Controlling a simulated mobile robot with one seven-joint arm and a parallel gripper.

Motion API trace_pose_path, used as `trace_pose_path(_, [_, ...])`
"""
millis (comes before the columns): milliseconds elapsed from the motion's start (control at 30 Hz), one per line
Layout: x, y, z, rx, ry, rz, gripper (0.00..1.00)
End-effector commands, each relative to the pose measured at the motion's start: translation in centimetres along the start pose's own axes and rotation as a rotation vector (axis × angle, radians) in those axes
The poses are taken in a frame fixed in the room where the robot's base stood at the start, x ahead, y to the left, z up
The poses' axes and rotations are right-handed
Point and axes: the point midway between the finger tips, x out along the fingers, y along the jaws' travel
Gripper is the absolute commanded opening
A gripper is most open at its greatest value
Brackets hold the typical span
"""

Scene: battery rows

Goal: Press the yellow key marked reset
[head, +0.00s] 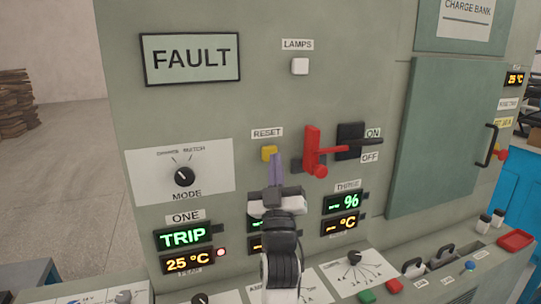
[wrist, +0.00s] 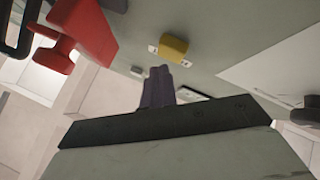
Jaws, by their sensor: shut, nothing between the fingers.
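The yellow key (head: 269,153) sits on the grey-green panel under a label reading RESET (head: 267,133). It also shows in the wrist view (wrist: 173,48), upper middle, on a pale mount. My gripper (head: 275,158) has its purple fingers shut and empty, with the tips just below and a little right of the key in the head view. In the wrist view the fingertips (wrist: 158,70) point toward the key, with a visible gap in the picture. The exact distance to the panel is hard to judge. The key's lower right edge is close to the fingers in the head view.
A red switch handle (head: 313,152) with a dark bar, marked ON and OFF, juts out right of the key. A MODE knob (head: 184,176) is at left and a white LAMPS key (head: 299,66) above. A sloped console (head: 330,282) with knobs and keys lies below.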

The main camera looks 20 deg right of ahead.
Motion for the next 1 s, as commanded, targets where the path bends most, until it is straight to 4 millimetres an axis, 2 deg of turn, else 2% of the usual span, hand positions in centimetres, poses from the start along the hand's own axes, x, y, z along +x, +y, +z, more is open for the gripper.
trace_pose_path(1000, [0.83, -0.61, 0.63, 0.001, 0.0, 0.0, 0.0])
